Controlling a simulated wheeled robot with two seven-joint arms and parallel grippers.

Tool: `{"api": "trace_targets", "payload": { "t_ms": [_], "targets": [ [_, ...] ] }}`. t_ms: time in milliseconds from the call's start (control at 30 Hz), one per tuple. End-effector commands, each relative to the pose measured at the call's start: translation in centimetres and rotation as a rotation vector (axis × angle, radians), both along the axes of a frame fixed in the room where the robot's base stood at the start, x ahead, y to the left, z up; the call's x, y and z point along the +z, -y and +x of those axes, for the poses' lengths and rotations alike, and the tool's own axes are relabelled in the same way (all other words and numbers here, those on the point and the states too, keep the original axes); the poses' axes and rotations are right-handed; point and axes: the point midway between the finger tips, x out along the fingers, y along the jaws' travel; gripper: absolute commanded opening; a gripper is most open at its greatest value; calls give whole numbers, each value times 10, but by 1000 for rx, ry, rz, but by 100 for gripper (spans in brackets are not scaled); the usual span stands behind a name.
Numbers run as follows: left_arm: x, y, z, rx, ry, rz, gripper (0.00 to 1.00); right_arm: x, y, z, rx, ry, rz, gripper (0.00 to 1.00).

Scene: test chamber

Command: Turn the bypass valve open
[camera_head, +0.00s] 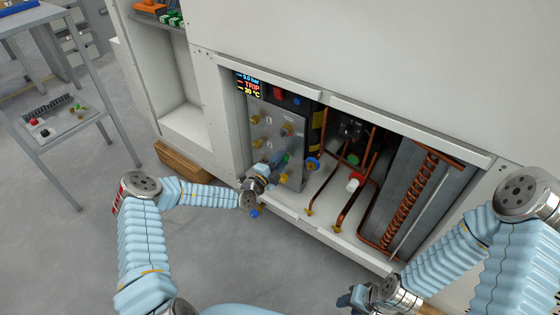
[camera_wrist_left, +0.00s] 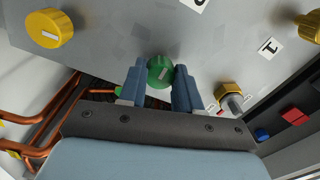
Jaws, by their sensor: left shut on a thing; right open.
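A grey valve panel (camera_head: 264,116) stands in the open bay of the white cabinet and carries several yellow knobs. My left gripper (camera_head: 276,166) is at the lower part of this panel. In the left wrist view its two blue fingers (camera_wrist_left: 159,86) are shut on either side of a round green knob (camera_wrist_left: 160,71) with a pale pointer mark. In the head view the gripper partly hides that knob. No legible label tells which knob is the bypass valve. My right gripper (camera_head: 360,298) is open and empty, low in front of the cabinet.
A display (camera_head: 248,84) above the panel shows a red TRIP line.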

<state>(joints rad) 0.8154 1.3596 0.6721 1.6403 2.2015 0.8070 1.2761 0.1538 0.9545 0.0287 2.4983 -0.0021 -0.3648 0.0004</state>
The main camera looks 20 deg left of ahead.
Motion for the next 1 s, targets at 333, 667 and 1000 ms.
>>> {"api": "trace_targets", "payload": {
  "t_ms": [333, 667, 1000],
  "targets": [
    [-2, -1, -1, 2, -6, -4, 2, 0, 0, 0, 0, 0, 0, 43],
    [-1, 0, 0, 0, -4, -4, 58, 0, 0, 0, 0, 0, 0, 43],
    [0, -9, -21, 2, -5, -5, 58, 2, 0, 0, 0, 0, 0, 43]
  ]
}}
